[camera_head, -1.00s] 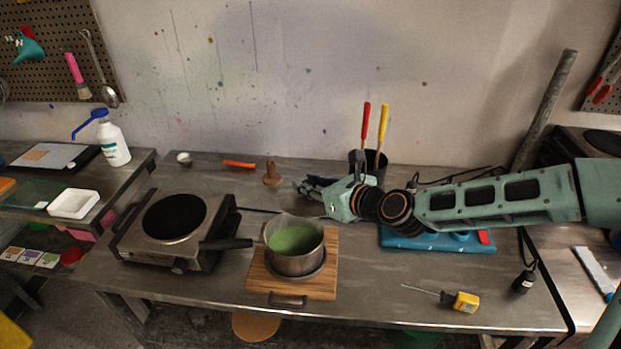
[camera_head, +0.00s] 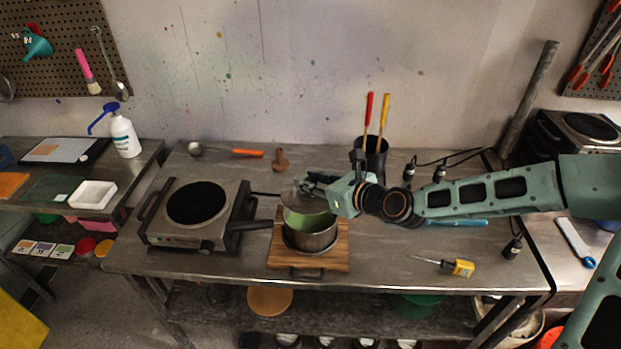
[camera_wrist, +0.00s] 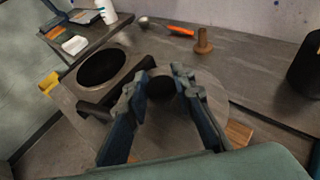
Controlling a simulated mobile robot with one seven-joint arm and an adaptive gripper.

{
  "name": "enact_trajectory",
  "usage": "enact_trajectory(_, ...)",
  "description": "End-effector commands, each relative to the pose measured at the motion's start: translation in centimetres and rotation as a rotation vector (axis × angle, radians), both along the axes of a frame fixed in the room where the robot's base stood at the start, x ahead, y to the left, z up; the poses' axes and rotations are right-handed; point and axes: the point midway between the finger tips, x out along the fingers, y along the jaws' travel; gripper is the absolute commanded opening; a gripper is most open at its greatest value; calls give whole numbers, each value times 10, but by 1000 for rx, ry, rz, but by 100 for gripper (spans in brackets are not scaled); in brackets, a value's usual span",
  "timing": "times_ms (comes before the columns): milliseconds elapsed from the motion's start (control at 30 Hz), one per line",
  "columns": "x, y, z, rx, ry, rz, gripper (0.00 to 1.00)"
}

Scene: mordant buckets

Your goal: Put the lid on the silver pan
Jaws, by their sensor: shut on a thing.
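The silver pan (camera_head: 318,242) holds green liquid and stands on a wooden board (camera_head: 338,262), with its dark handle pointing left. My gripper (camera_head: 314,182) is above the pan's back edge, reaching in from the right. It is shut on the dark knob of a greyish, see-through lid (camera_head: 297,198). The lid is held over the back left of the pan and looks tilted. Whether its edge touches the rim I cannot tell. In the wrist view my gripper (camera_wrist: 160,86) has the knob between its fingers, and the lid (camera_wrist: 183,118) hides the pan.
A hot plate (camera_head: 197,205) is left of the pan, near its handle. A dark cup with red and yellow handled tools (camera_head: 374,150) stands behind my gripper. A yellow-handled screwdriver (camera_head: 462,267) lies at the right. The front right of the table is mostly clear.

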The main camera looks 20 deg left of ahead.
Motion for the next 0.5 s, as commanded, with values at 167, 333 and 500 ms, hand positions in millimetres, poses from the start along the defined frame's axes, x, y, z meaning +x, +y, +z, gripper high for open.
enact_trajectory(167, 0, 0, -13, 1, -1, -1, 0)
enact_trajectory(333, 0, 1, -29, 0, 0, 1, 0)
enact_trajectory(500, 0, 0, -46, 0, -2, 1, 0)
